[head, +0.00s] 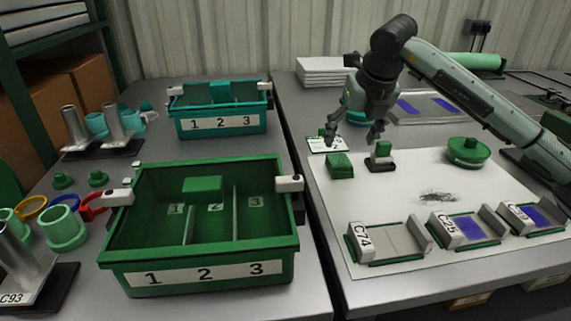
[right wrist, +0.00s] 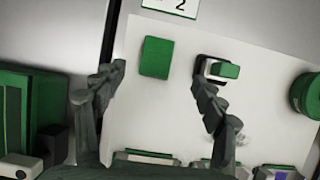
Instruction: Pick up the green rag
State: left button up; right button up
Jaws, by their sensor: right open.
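My left gripper is not in view.
A green-topped block on a black base (head: 381,157) stands close right of the rag. A round green tin (head: 467,152) sits farther right. Labelled trays (head: 388,243) line the sheet's front. A green bin (head: 125,255) stands left, holding another green piece (head: 202,185).

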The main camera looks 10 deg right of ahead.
aim_at(341, 161)
jog(key=x, duration=0.8)
jog(key=shift+s+a+f+p, duration=0.15)
jog(key=shift+s+f+p, duration=0.05)
jog(key=shift+p, duration=0.15)
jog(key=c, duration=1.2)
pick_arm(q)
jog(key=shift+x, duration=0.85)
pick_arm(e)
jog(key=shift+o, duration=0.2)
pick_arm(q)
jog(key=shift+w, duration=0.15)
